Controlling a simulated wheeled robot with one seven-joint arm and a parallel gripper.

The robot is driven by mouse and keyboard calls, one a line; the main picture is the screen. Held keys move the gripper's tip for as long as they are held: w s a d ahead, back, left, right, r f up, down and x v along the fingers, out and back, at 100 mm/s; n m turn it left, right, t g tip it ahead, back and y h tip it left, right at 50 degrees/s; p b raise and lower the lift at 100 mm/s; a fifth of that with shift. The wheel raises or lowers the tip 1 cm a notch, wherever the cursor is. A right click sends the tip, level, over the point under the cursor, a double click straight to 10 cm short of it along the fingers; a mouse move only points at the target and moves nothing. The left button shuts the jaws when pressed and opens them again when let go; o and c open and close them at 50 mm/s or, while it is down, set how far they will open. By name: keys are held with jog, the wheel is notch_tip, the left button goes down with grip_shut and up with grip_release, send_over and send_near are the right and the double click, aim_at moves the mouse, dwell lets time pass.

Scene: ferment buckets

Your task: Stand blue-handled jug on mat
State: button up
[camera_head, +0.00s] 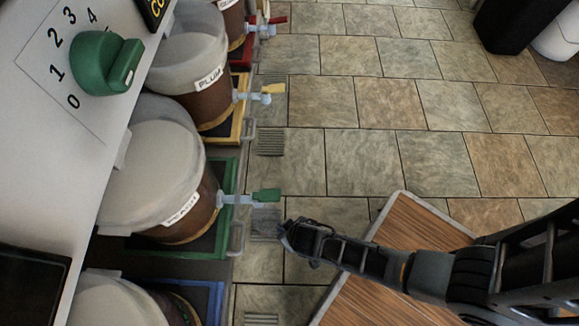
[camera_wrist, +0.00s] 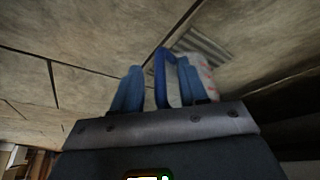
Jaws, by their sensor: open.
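In the wrist view, the blue handle (camera_wrist: 162,76) of the jug stands between the two fingers of my gripper (camera_wrist: 158,88). The jug's pale body with red marks (camera_wrist: 206,72) shows behind the right finger and is partly hidden by it. My gripper is open; I cannot tell whether a finger touches the handle. In the head view, my gripper (camera_head: 298,240) is low beside the green-framed bucket bay, just right of its green tap, and the jug cannot be made out there. I cannot identify the mat in either view.
Fermenting buckets, including peach (camera_head: 155,165) and plum (camera_head: 190,65), stand in a row at left, their taps (camera_head: 265,196) jutting toward the aisle. A wooden surface (camera_head: 400,230) lies under my arm. A green block (camera_head: 100,62) sits on the white numbered top.

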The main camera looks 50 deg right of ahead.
jog(key=p+v, duration=0.6)
jog(key=v, duration=0.6)
jog(key=shift+r, duration=0.1)
jog(key=s+d+r+t, duration=0.1)
jog(key=s+r+t, duration=0.2)
jog(key=r, duration=1.2)
jog(key=s+d+r+n+t+y, duration=0.1)
jog(key=s+r+t, duration=0.3)
jog(key=r, duration=1)
jog(key=s+d+r+n+t, duration=0.1)
jog(key=s+r+t, duration=0.2)
jog(key=r, duration=1.2)
jog(key=shift+s+d+r+t, duration=0.2)
jog(key=shift+r+t, duration=0.1)
jog(key=shift+r, duration=0.1)
